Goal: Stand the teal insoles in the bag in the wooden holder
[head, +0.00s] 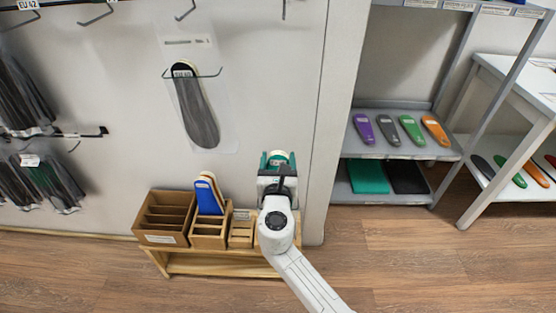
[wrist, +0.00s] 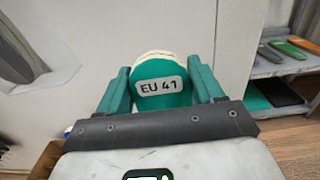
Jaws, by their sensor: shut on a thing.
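The teal insoles (wrist: 152,84) are held in my gripper (wrist: 162,92), with a label reading EU 41 facing the wrist camera and a cream edge at the top. In the head view my gripper (head: 278,172) is at the right end of the low wooden bench, with the insole tops (head: 278,157) showing between its fingers. The wooden holder (head: 241,232) stands on the bench, just left of my gripper. It has slots, and my arm hides whatever is to its right. Whether the insoles touch anything below is hidden.
A cardboard box (head: 165,217) and a wooden holder (head: 209,233) with blue insoles (head: 209,195) stand left on the bench (head: 200,263). A wall hook holds a bagged grey insole (head: 197,115). A grey shelf (head: 398,147) with colored insoles is at the right. Floor in front is clear.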

